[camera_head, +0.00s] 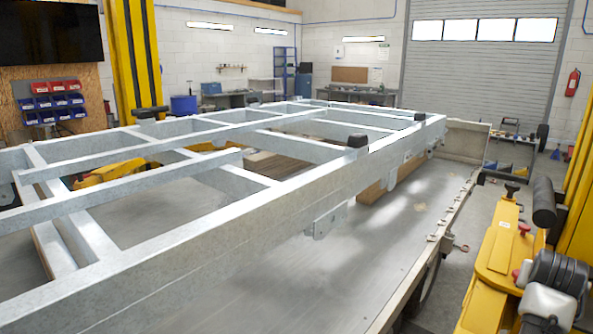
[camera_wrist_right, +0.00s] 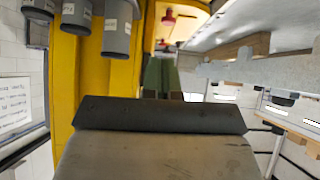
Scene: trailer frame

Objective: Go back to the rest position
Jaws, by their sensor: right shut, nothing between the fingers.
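In the head view, the galvanised trailer frame (camera_head: 330,195) stretches from the near left to the far middle, above a flat metal bed (camera_head: 330,260). Neither of my grippers shows in the head view. In the right wrist view, my right gripper (camera_wrist_right: 160,115) fills the lower middle as a grey body with a dark front edge. It is shut, with nothing held. Part of a galvanised metal frame (camera_wrist_right: 255,75) shows at the right of that view, apart from the gripper. My left gripper is in neither view.
A yellow lift post and arm (camera_head: 495,260) stand at the right of the bed; another yellow post (camera_head: 135,55) rises at the back left. In the wrist view, yellow metal (camera_wrist_right: 92,75) and grey cylinders (camera_wrist_right: 117,30) are close at the left. Open floor (camera_head: 465,235) shows right of the bed.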

